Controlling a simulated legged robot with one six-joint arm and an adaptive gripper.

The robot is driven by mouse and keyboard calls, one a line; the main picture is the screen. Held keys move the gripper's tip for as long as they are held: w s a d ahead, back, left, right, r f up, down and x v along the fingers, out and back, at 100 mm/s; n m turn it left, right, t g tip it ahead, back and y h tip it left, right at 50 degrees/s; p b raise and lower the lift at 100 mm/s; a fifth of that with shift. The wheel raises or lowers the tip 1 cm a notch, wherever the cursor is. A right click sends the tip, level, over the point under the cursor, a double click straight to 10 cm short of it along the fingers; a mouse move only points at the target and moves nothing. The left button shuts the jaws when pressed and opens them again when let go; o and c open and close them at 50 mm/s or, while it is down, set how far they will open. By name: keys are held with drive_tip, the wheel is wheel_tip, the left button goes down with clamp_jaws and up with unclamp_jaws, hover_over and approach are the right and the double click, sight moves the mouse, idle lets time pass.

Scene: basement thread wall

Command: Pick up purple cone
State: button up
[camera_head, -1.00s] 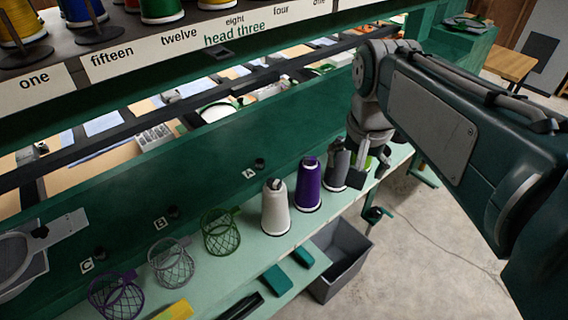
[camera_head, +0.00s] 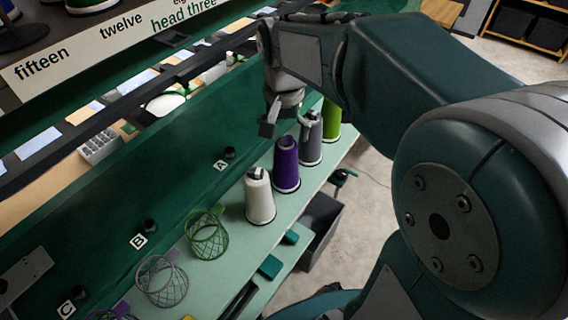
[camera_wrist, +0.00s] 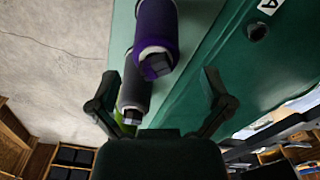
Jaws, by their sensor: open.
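The purple cone (camera_head: 286,170) stands upright on the pale green shelf, between a white cone (camera_head: 260,200) and a grey cone (camera_head: 311,140). My gripper (camera_head: 287,125) is above and just behind the purple cone's top, apart from it and empty. In the wrist view the purple cone (camera_wrist: 156,28) is at top centre, its dark top end pointing toward the open fingers (camera_wrist: 158,76). The grey cone (camera_wrist: 133,88) lies below it in that view, nearer the left finger.
A lime green cone (camera_head: 332,120) stands beyond the grey one. Wire baskets (camera_head: 207,236) sit left of the white cone. A green back panel (camera_head: 120,195) runs behind the shelf. A grey bin (camera_head: 320,225) is below the shelf's front edge.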

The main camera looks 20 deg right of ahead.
sight(286, 163)
wheel_tip(286, 163, down, 4)
drive_tip(key=shift+r, duration=0.1)
drive_tip(key=shift+d+f, duration=0.35)
drive_tip(key=shift+f, duration=0.05)
drive_tip(key=shift+a, duration=0.3)
drive_tip(key=c, duration=1.3)
drive_tip(key=shift+s+d, duration=0.1)
drive_tip(key=shift+r, duration=0.1)
